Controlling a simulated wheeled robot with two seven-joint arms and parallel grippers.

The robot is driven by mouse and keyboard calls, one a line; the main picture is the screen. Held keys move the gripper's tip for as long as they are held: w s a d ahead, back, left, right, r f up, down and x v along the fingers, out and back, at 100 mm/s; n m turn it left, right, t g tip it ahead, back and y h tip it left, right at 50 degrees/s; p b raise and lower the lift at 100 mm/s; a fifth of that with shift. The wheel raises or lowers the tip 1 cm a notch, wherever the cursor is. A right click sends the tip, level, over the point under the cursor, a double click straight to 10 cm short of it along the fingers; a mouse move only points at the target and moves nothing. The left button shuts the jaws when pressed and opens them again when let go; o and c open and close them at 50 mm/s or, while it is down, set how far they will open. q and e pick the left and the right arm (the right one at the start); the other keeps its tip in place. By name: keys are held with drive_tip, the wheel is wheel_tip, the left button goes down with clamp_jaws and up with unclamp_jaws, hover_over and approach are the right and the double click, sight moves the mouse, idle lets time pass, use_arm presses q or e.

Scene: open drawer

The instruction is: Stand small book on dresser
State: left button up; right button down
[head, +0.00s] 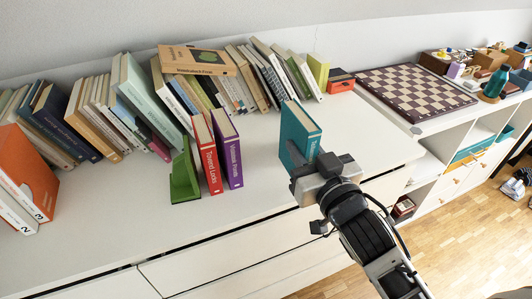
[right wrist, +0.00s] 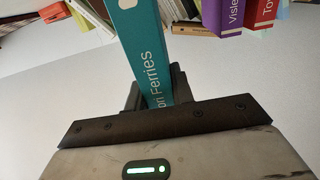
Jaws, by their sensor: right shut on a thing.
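The small teal book (head: 299,132) is upright near the front edge of the white dresser top (head: 255,180). It also shows in the right wrist view (right wrist: 145,45), with its spine lettering partly visible. My right gripper (head: 303,172) is shut on the teal book at its lower spine side; the wrist view shows a finger on each side of it (right wrist: 153,92). Whether the book's bottom touches the dresser top is hidden by the gripper. My left gripper is not in view.
A red book (head: 207,155), a purple book (head: 228,150) and a green bookend (head: 184,175) stand left of the teal book. A long row of books lines the wall behind. A chessboard (head: 415,92) lies at the right. Dresser top around the teal book is clear.

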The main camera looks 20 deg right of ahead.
drive_tip(key=w+d+r+p, duration=0.1)
drive_tip(key=w+d+r, duration=0.25)
drive_tip(key=r, duration=0.45)
use_arm(q)
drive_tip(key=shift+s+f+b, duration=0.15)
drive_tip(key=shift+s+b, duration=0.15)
drive_tip(key=shift+b, duration=0.6)
use_arm(e)
drive_tip(key=w+a+f, duration=0.8)
drive_tip(key=a+f, duration=0.2)
drive_tip(key=f, duration=0.2)
drive_tip(key=shift+a+f+y, duration=0.15)
drive_tip(key=shift+f+y, duration=0.05)
drive_tip(key=shift+y, duration=0.1)
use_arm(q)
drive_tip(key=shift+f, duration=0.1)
use_arm(e)
drive_tip(key=shift+w, duration=0.1)
use_arm(q)
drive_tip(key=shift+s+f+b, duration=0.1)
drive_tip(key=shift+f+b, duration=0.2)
drive_tip(key=shift+b, duration=0.15)
use_arm(e)
drive_tip(key=shift+f, duration=0.6)
drive_tip(key=c, duration=1.5)
unclamp_jaws()
